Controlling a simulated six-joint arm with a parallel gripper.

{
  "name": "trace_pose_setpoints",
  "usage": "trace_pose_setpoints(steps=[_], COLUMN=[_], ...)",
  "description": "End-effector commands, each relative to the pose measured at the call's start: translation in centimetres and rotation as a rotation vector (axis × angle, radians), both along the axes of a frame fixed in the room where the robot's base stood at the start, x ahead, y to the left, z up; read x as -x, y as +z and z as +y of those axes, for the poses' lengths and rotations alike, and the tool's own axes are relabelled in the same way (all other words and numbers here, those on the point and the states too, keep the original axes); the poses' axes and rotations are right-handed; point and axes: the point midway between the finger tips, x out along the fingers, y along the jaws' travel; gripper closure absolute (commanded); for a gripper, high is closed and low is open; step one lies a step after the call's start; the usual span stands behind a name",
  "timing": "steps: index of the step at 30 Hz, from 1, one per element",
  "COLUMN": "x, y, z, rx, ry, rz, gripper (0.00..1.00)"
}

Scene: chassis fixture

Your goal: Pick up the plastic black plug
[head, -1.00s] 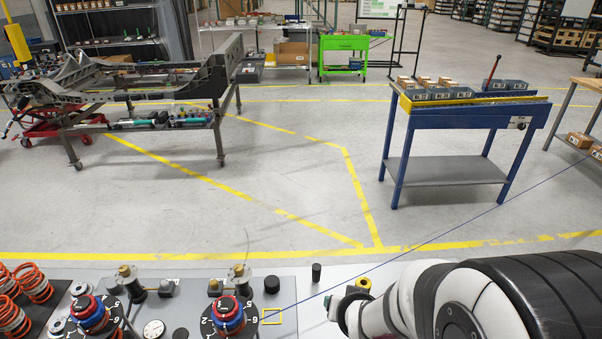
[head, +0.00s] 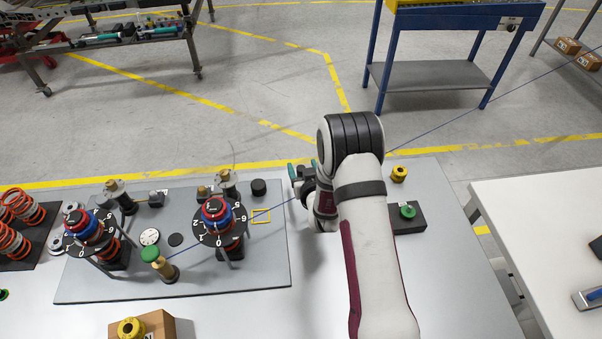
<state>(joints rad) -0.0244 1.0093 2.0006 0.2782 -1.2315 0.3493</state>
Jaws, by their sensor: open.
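My gripper (head: 302,168) has teal fingertips spread apart, pointing toward the back edge of the white table. It looks empty. A short black round plug-like piece (head: 258,187) sits on the grey plate, left of my gripper and apart from it. A smaller upright black cylinder showed in the earlier view near where my gripper is; I cannot see it now, and my gripper or arm may hide it. I cannot tell which of these two black pieces is the plastic plug.
A black block with a green knob (head: 408,211) and a yellow piece (head: 399,173) are right of my arm.

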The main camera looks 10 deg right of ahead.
Motion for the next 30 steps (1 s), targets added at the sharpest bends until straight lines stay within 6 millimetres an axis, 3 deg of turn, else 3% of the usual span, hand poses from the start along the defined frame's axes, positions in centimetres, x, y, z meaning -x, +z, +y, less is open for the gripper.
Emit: trace_pose_setpoints(steps=[3,7,14,24,25,30], x=[-1.6,-3.3,-3.5,-3.4,-3.4,-3.4], y=[-1.9,-2.4,-2.5,-2.5,-2.5,-2.5], z=[0.6,0.7,0.7,0.7,0.7,0.7], rx=[0.0,0.001,0.001,0.001,0.001,0.001], ry=[0.002,0.0,0.0,0.0,0.0,0.0], rz=[0.001,0.001,0.003,0.003,0.003,0.002], gripper=[0.33,0.33,0.35,0.96,1.0,1.0])
